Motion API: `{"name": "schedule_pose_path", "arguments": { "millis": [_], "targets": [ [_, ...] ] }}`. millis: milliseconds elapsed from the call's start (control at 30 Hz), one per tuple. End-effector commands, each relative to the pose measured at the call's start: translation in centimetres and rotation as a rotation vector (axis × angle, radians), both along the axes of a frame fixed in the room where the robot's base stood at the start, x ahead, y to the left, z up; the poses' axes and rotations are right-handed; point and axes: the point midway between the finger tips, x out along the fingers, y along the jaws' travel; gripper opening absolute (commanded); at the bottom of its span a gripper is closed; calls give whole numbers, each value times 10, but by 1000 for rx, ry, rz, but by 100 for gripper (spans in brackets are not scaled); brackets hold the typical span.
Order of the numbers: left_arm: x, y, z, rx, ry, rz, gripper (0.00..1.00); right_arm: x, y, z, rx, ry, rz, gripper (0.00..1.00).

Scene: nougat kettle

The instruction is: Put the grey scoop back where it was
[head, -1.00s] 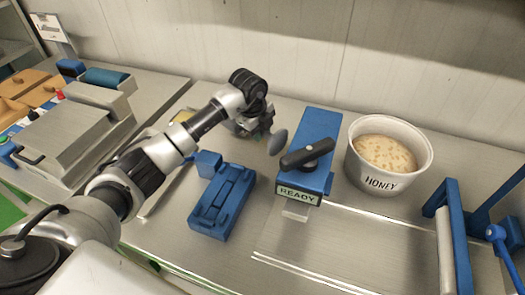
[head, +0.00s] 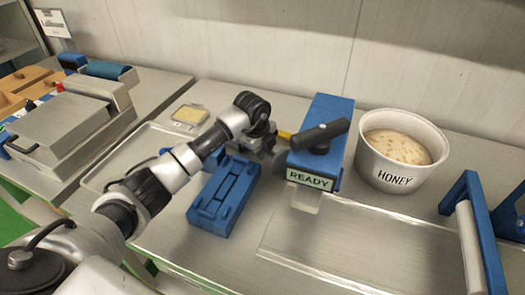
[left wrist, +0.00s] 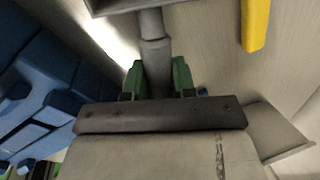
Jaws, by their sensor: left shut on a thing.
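The grey scoop shows in the left wrist view as a grey handle (left wrist: 155,55) between the green finger pads of my left gripper (left wrist: 158,78), which is shut on it. In the head view my left gripper (head: 268,148) is behind the blue cradle-like holder (head: 224,196), close to the left side of the blue READY machine (head: 322,125). The grey scoop end (head: 284,172) shows low beside that machine, partly hidden. I cannot tell whether it touches the machine or the table. My right gripper is not in view.
A yellow bar (head: 284,135) lies behind the gripper; it shows in the left wrist view (left wrist: 255,25). A white HONEY tub (head: 400,165) stands right of the machine. A blue roller frame (head: 470,225) is at the right. The front table plate (head: 360,245) is clear.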

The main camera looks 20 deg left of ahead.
Motion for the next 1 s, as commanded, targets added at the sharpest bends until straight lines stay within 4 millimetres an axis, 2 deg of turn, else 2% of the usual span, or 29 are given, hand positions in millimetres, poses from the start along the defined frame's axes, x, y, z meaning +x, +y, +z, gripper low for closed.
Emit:
{"name": "schedule_pose_path", "arguments": {
  "millis": [67, 100, 267, 533, 633, 767, 1000],
  "targets": [
    [0, 0, -2, 0, 0, 0, 0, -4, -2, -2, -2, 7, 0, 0],
    [0, 0, -3, 0, 0, 0, 27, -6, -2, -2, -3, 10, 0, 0],
    [0, 0, -2, 0, 0, 0, 51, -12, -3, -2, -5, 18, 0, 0],
    [0, 0, -1, 0, 0, 0, 51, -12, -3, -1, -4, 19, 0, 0],
    [-1, 0, 6, 0, 0, 0, 51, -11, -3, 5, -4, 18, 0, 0],
    [-4, 2, 24, 1, -1, -1, 51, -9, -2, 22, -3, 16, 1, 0],
    [-13, 5, 71, 1, 0, -1, 51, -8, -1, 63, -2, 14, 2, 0]
  ]
}}
